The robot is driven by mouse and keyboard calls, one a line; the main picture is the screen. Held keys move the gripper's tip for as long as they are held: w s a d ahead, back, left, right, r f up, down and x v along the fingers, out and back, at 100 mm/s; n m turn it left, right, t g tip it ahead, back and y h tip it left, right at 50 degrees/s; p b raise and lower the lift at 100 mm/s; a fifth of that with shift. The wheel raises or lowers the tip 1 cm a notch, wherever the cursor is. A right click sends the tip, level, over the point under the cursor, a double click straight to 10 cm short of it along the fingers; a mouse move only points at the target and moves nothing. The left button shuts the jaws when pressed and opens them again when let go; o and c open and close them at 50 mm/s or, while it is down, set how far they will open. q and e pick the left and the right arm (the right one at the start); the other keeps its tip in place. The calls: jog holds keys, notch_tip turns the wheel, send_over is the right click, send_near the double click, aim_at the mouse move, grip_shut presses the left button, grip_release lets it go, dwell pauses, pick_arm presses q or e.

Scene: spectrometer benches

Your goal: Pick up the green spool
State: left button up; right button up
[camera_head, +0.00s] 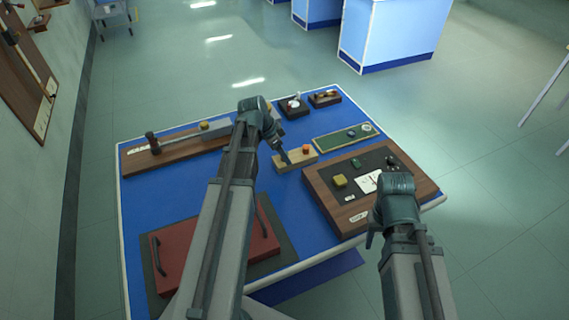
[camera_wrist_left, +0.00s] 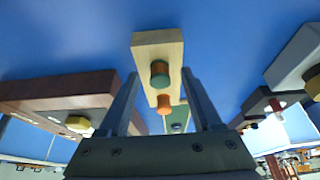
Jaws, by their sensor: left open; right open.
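The green spool (camera_wrist_left: 160,73) stands on a pale wooden block (camera_wrist_left: 150,45) in the left wrist view, with an orange knob (camera_wrist_left: 164,104) on the same block. The block (camera_head: 310,159) and orange knob (camera_head: 306,149) also show in the head view, where my left gripper seems to hide the spool. My left gripper (camera_head: 285,157) is open over the block. In the left wrist view its fingers (camera_wrist_left: 160,80) lie on either side of the spool; I cannot tell whether they touch it. My right gripper (camera_head: 373,236) hangs empty at the table's right front edge.
A wooden panel box (camera_head: 332,205) stands to the right of the block, and a green board (camera_head: 335,142) lies behind it. A wooden rail (camera_head: 175,158) is at the back left, a red case (camera_head: 190,258) at the front. Blue tabletop (camera_head: 165,200) is bare between.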

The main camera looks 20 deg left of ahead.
pick_arm(q)
jog(key=shift+f, duration=0.15)
grip_shut()
dwell(0.4)
